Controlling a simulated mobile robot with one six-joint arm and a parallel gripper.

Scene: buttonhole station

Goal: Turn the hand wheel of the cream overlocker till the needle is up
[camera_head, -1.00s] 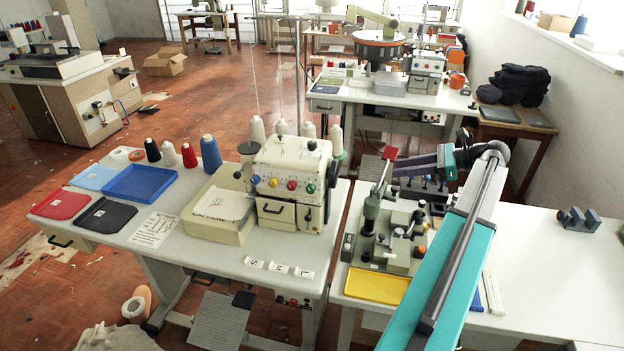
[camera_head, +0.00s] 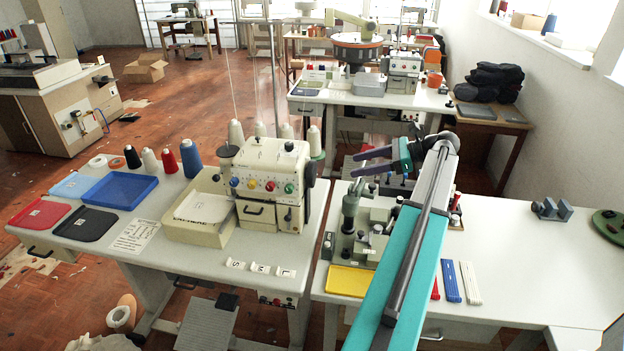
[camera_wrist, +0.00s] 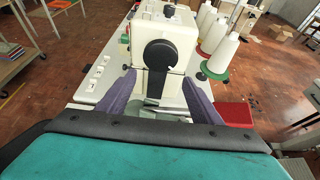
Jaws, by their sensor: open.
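The cream overlocker (camera_head: 270,162) stands on the left table, with a row of coloured dials on its front. Its black hand wheel (camera_head: 311,173) is on the right side, seen edge-on. I cannot see the needle.
Thread cones (camera_wrist: 221,52) stand right of the wheel in the wrist view. A fixture with levers (camera_head: 355,240) stands on the right table below my arm. A yellow tray (camera_head: 349,281) lies before it. The right table is mostly clear further right.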

